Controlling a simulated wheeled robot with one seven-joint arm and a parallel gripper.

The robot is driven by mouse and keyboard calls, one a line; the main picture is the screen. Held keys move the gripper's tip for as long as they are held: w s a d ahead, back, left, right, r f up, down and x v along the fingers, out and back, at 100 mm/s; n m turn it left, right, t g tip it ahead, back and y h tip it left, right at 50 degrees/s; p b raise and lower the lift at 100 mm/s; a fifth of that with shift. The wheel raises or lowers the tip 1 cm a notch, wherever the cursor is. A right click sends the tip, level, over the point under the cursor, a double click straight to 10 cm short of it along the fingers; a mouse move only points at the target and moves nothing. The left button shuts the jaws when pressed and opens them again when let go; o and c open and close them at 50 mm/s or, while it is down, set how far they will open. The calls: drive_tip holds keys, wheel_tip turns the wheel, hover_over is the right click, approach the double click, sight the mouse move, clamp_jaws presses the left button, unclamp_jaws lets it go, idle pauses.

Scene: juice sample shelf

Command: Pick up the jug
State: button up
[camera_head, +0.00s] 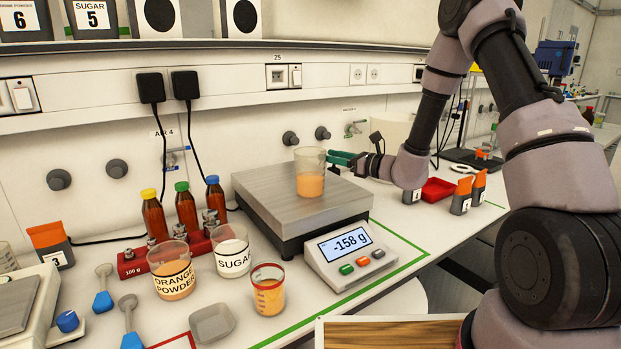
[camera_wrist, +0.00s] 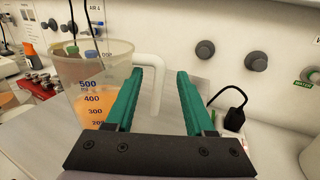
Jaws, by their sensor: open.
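The jug (camera_head: 310,176) is a clear vessel with orange liquid in its lower part. It stands upright on the steel plate of the scale (camera_head: 270,203). In the wrist view the jug (camera_wrist: 97,90) is at the left, with measuring marks and a white handle (camera_wrist: 157,88). My gripper (camera_head: 341,158) is at the jug's right side, with its green fingers pointing towards it. In the wrist view my gripper (camera_wrist: 166,73) is open, and the handle shows in the gap between the fingers, nearer the left finger. I cannot tell whether a finger touches the handle.
The scale display (camera_head: 346,242) reads -158 g. Beakers labelled orange powder (camera_head: 173,284) and sugar (camera_head: 233,262), a small red-rimmed cup (camera_head: 268,297) and several brown bottles (camera_head: 187,208) stand left and front. A red tray (camera_head: 438,189) is to the right. The wall is close behind.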

clamp_jaws()
idle(1.4)
